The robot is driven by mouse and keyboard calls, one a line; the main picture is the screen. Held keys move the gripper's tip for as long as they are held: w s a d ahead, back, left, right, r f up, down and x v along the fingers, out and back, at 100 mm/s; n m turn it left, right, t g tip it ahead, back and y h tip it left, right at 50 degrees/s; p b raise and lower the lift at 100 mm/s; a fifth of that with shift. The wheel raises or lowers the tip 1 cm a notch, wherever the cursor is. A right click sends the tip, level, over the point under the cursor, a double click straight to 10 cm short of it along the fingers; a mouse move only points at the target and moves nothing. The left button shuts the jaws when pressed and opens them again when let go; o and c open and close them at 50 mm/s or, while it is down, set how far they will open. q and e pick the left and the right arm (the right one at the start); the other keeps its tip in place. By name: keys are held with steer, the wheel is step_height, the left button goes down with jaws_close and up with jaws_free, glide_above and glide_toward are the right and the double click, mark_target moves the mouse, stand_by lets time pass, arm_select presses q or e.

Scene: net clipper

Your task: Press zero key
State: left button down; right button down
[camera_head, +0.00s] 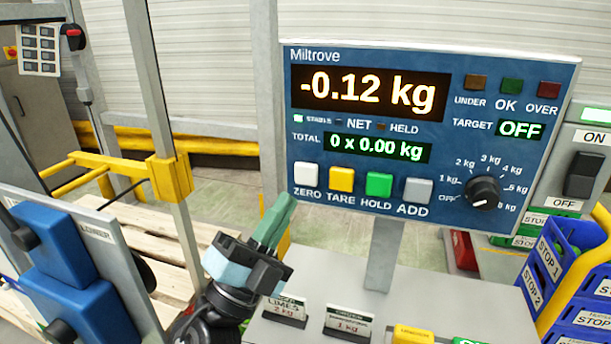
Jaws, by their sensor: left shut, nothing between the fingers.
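The white ZERO key (306,174) is at the left end of the key row on the blue Miltrove scale panel (400,60). The yellow TARE, green HOLD and grey ADD keys are to its right. The main display (370,93) reads -0.12 kg. My left gripper (282,205) is shut and empty, with its green fingers pointing up toward the panel's lower left corner. The fingertips show just below and left of the ZERO key; I cannot tell the exact gap. My right gripper is not in view.
The panel stands on a grey post (384,255) over a light platform with small weight labels (348,321). A rotary knob (485,192) is on the panel's right. Blue bins (570,250) stand at the right. A metal frame with yellow bars (172,178) is at left.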

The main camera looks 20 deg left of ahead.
mark_target(308, 168)
arm_select(q)
steer(key=shift+w+d+b, duration=0.1)
steer(key=shift+w+b, duration=0.25)
steer(key=shift+w, duration=2.3)
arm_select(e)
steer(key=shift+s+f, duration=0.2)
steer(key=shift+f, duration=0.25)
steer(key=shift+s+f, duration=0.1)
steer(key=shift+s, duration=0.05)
arm_select(q)
steer(key=shift+w, duration=0.1)
steer(key=shift+w, duration=0.35)
steer(key=shift+w, duration=0.4)
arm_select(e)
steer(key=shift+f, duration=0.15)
arm_select(q)
steer(key=shift+s, duration=0.9)
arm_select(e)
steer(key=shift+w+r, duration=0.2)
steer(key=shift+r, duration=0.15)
